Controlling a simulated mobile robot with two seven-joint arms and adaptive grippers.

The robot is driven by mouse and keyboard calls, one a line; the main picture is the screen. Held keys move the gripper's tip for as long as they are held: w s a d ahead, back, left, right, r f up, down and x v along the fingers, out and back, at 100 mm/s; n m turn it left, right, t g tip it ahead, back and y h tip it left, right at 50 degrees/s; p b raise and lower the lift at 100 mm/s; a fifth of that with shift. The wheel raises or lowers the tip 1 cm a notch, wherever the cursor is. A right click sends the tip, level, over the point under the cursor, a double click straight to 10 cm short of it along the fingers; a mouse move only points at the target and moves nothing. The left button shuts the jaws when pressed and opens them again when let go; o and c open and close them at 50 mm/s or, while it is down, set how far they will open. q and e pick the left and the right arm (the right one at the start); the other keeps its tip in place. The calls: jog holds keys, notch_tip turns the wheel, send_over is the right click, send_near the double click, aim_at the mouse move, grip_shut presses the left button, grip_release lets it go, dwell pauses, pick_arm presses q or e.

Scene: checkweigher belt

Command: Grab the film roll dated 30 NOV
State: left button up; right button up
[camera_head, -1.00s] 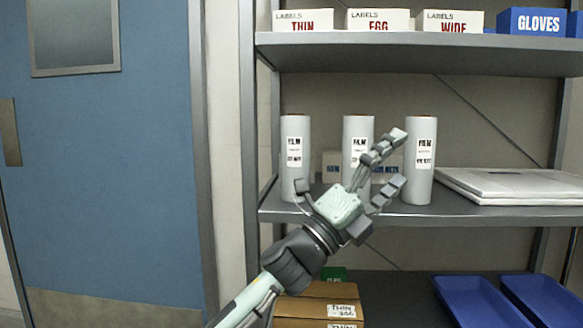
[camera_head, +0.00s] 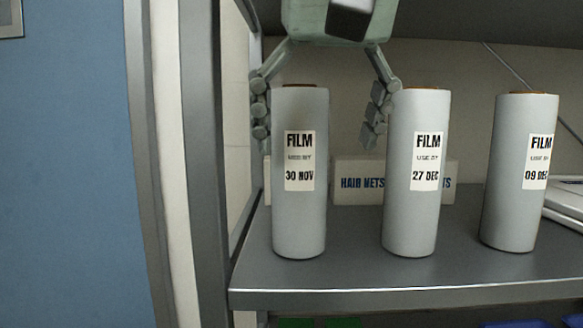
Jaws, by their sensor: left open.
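The film roll dated 30 NOV (camera_head: 299,220) stands upright on the shelf at the left, its label facing me. The film roll dated 27 DEC (camera_head: 413,220) stands upright to its right, and the film roll dated 09 DEC (camera_head: 509,210) stands farther right. My left gripper (camera_head: 318,138) reaches down from above, open. One finger is to the left of the 30 NOV roll and the other is in the gap between it and the 27 DEC roll. The fingers pass behind the rolls' front faces; I cannot tell whether they touch. My right gripper is not in view.
A white HAIR NETS box (camera_head: 358,183) stands behind the rolls on the grey shelf (camera_head: 340,270). A metal shelf post (camera_head: 200,160) rises close on the left. A pale flat stack (camera_head: 566,205) lies at the far right. The shelf front is clear.

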aim_at(302, 171)
pick_arm(q)
jog(key=shift+w+a+r, duration=0.1)
jog(key=shift+w+a, duration=0.2)
jog(key=shift+a, duration=0.2)
jog(key=x, duration=0.6)
jog(key=shift+w+a+r, duration=0.15)
jog(key=shift+w+r, duration=0.05)
jog(key=shift+w, duration=0.25)
jog(key=shift+w+f, duration=0.2)
jog(key=shift+f, duration=0.1)
jog(key=c, duration=1.9)
jog(key=shift+w, duration=0.1)
jog(key=shift+c, duration=0.4)
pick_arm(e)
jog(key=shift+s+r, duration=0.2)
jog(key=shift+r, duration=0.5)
pick_arm(q)
jog(key=shift+r, duration=0.15)
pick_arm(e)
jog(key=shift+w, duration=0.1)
